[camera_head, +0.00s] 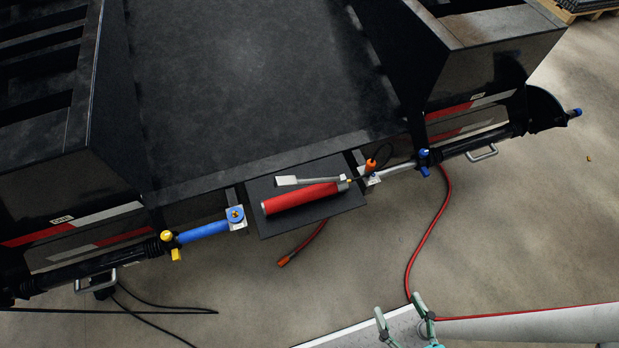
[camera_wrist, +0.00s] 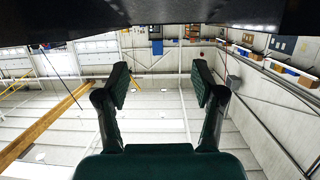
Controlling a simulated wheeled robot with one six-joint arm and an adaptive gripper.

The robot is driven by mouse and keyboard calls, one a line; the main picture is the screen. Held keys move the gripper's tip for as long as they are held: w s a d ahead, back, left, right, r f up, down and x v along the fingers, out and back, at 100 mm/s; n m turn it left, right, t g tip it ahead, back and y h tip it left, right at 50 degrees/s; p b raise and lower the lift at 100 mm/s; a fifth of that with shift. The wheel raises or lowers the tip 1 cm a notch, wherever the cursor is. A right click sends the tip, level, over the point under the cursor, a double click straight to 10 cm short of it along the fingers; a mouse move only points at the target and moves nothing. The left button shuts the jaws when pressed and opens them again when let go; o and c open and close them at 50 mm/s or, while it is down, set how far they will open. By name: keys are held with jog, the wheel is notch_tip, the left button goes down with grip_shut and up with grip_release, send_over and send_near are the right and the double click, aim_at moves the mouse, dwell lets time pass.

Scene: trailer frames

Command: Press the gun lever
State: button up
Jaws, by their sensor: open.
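The gun (camera_head: 300,198) is a red cylinder lying on a small dark plate (camera_head: 330,208) at the front edge of the trailer frame. Its lever (camera_head: 307,181) is a flat grey bar just behind the red body, running along it. My gripper (camera_head: 399,308) is at the bottom of the head view, well apart from the gun, to its lower right. In the wrist view, its two dark green fingers (camera_wrist: 160,82) are spread wide with nothing between them. The gun and lever do not show in the wrist view.
The black trailer frame (camera_head: 250,90) fills the upper part of the head view. A blue cylinder (camera_head: 203,231) is left of the gun, and a red hose (camera_head: 428,232) hangs to its right. Open concrete floor (camera_head: 345,265) lies between gun and gripper. A dark edge (camera_wrist: 160,12) crosses the wrist view's top.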

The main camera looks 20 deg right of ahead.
jog(key=shift+w+f, duration=0.1)
jog(key=shift+w, duration=0.05)
jog(key=c, duration=0.6)
jog(key=shift+w+f, duration=0.7)
jog(key=shift+w, duration=0.05)
grip_shut()
jog(key=w+a+f+m+g+y, duration=0.1)
jog(key=w+f, duration=0.3)
jog(key=w, duration=0.4)
jog(key=w+f+m+g, duration=0.1)
jog(key=w+f+g, duration=0.1)
jog(key=w+f, duration=0.45)
jog(key=w+a+r+g+y, duration=0.1)
jog(key=w+a+r, duration=0.1)
jog(key=w, duration=0.7)
jog(key=w+a+r+g+y, duration=0.1)
jog(key=w+a+r+y, duration=0.1)
jog(key=w, duration=0.8)
jog(key=shift+r+g, duration=0.3)
jog(key=shift+r, duration=0.15)
